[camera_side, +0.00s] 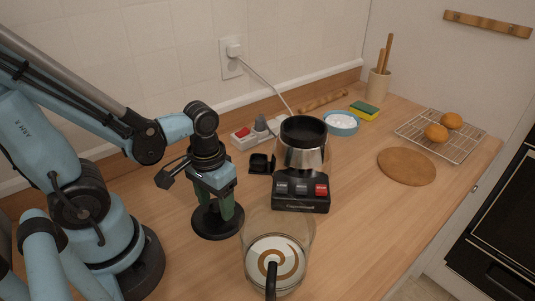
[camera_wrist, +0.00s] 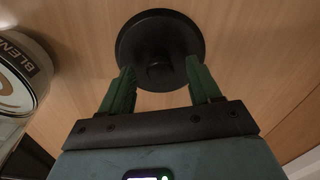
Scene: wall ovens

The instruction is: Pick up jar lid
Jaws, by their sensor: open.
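The black round jar lid (camera_side: 209,224) lies flat on the wooden counter, with a small central knob showing in the wrist view (camera_wrist: 160,30). My gripper (camera_side: 220,208) points down just above the lid. Its green fingers (camera_wrist: 160,69) are open, one on each side of the knob's near side in the wrist view. Nothing is held between them. The fingers hide part of the lid in the side view, and I cannot tell if they touch it.
A glass jar (camera_side: 250,238) with a swirl label stands close right of the lid. Behind it is the blender base (camera_side: 301,188). A small black part (camera_side: 262,163), a power strip (camera_side: 250,136) and a blue bowl (camera_side: 341,123) lie farther back. Counter right of the jar is clear.

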